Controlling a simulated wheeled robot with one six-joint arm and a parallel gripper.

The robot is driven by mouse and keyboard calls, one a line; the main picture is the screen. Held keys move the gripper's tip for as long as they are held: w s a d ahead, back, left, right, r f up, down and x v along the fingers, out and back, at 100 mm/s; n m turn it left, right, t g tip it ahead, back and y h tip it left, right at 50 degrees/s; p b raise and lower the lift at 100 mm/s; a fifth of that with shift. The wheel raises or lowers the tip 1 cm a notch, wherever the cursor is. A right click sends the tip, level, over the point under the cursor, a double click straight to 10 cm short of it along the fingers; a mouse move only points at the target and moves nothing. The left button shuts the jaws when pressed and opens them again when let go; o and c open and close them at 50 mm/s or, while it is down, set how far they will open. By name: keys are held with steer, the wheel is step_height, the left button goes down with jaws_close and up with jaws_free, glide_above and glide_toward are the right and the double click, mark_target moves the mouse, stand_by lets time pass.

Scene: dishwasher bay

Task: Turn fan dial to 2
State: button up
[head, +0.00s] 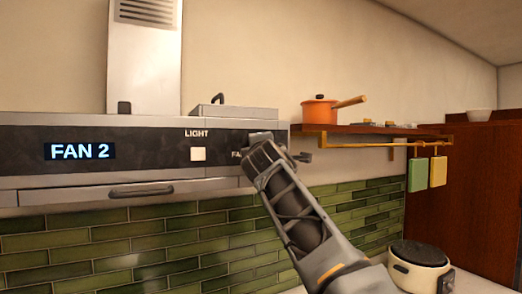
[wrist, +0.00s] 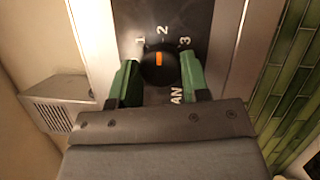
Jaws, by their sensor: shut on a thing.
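The range hood's black fan dial (wrist: 159,70) shows in the wrist view, with an orange pointer mark lined up with the numeral 2. The numerals 1, 2 and 3 are printed around it. My gripper (wrist: 158,78) has its green fingers on either side of the dial, shut on it. In the head view my gripper (head: 258,140) is at the right end of the hood's front panel (head: 135,130) and hides the dial. The hood's display (head: 80,151) reads FAN 2.
To the right, a wooden shelf (head: 350,129) holds an orange pot (head: 320,112). A rice cooker (head: 418,265) stands lower right. Green tiles (head: 150,235) cover the wall below the hood.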

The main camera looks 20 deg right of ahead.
steer(key=shift+s+r, duration=0.1)
steer(key=shift+r, duration=0.05)
steer(key=o, duration=0.9)
steer(key=b+v, duration=0.6)
steer(key=v, duration=0.7)
steer(key=shift+s, duration=0.35)
